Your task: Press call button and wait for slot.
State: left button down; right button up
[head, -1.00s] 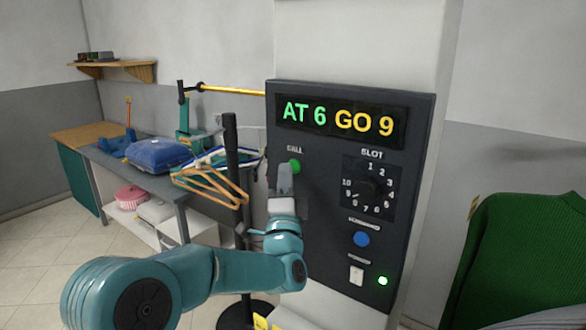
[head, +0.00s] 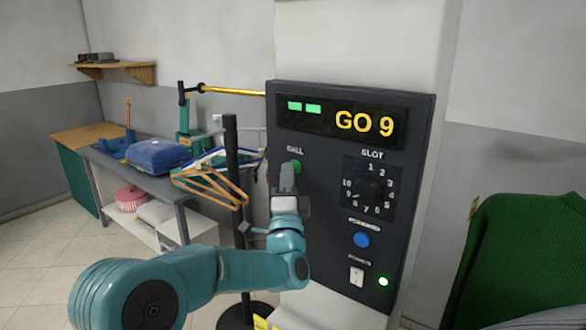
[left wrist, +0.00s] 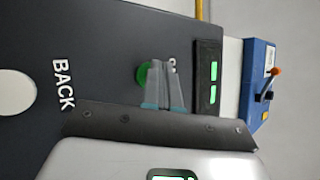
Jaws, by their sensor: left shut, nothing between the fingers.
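A dark control panel (head: 325,190) is fixed on a pale column. Its display (head: 342,121) shows two green bars at the left and "GO 9" in yellow. The green call button (head: 294,165) sits under the word CALL, partly hidden by my left gripper (head: 288,168). The left gripper is shut and empty, its tips at the button; I cannot tell whether they touch. In the left wrist view the green button (left wrist: 143,76) shows beside the closed fingers (left wrist: 163,68). The slot dial (head: 370,189) has its numbers around it. My right gripper is not in view.
A blue button (head: 362,240) and a white switch (head: 356,276) with a lit green lamp (head: 383,281) are lower on the panel. A rack with hangers (head: 212,180) stands left. A green garment (head: 525,262) is at the right. A bench (head: 150,182) stands behind.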

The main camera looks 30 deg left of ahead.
pick_arm(q)
jog(key=shift+s+b, duration=0.7)
jog(key=shift+s, duration=0.15)
jog(key=s+b, duration=0.2)
jog(key=s, duration=0.1)
jog(key=s+b, duration=0.1)
jog(key=s, duration=0.1)
jog(key=shift+a, duration=0.25)
jog(key=shift+f, duration=0.1)
dwell(0.6)
